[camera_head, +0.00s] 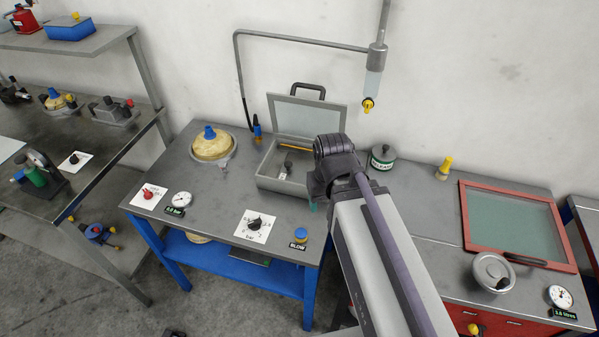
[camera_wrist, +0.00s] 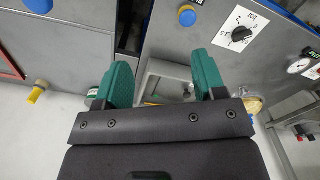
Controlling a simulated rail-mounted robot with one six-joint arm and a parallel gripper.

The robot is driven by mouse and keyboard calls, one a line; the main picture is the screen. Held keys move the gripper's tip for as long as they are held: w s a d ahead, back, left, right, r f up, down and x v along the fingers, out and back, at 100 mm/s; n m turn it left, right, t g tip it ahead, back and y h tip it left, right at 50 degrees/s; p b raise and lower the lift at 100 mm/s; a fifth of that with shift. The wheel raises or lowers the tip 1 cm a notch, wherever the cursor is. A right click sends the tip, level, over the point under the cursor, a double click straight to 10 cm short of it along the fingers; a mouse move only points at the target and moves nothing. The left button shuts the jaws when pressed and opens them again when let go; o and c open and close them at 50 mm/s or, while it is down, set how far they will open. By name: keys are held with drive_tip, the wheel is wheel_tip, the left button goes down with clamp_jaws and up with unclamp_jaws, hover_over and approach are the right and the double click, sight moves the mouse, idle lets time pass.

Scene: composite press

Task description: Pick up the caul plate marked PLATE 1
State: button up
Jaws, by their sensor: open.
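I cannot make out a caul plate marked PLATE 1 in either view. My gripper (camera_wrist: 162,72) shows two green fingers, held wide apart with nothing between them in the wrist view. In the head view my arm covers most of my gripper; a bit of green finger (camera_head: 313,205) shows at the right front of an open grey case (camera_head: 268,180). The case also shows behind and between the fingers in the wrist view (camera_wrist: 152,72). My arm hides the case's right part.
The bench holds a round cream-topped vessel (camera_head: 211,148), a pressure dial plate (camera_head: 256,228) and a blue button (camera_head: 301,234). A pipe (camera_head: 300,39) runs above the case. A red-framed panel (camera_head: 470,213) lies right.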

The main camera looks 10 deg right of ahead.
drive_tip(key=shift+f, duration=0.1)
drive_tip(key=m+b, duration=0.6)
drive_tip(key=b, duration=0.4)
approach(288, 163)
wheel_tip(288, 163, down, 10)
drive_tip(key=b, duration=1)
drive_tip(key=shift+f, duration=0.25)
drive_tip(key=shift+r, duration=0.2)
clamp_jaws()
